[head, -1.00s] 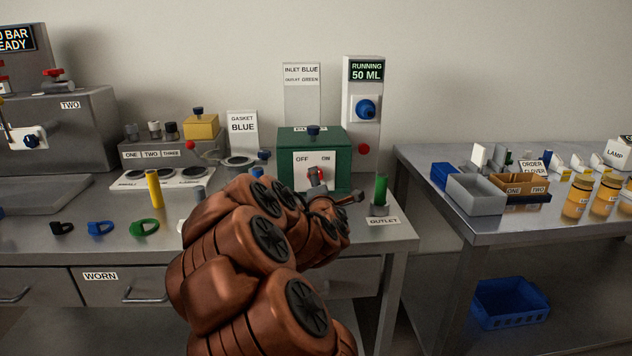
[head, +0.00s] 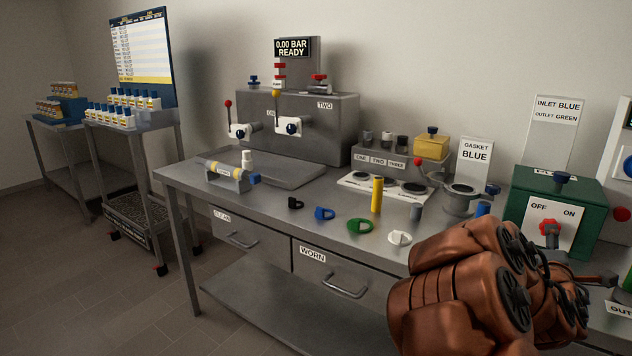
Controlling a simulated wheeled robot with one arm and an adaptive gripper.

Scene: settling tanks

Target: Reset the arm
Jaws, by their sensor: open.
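My copper-coloured arm (head: 480,285) is folded at the lower right of the head view. My gripper (head: 606,281) shows only in part beyond the arm, low in front of the green box (head: 520,208). It is open, and I see nothing held in it. Its fingers are small and partly hidden by the arm. The red switch handle (head: 549,230) on the OFF/ON panel is just above and left of the gripper, apart from it.
The steel bench (head: 270,205) carries black, blue, green and white rings, a yellow cylinder (head: 377,194) and a grey press (head: 300,125) reading 0.00 BAR READY. A bottle cart (head: 150,140) stands at the left. The floor (head: 120,300) at the lower left is clear.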

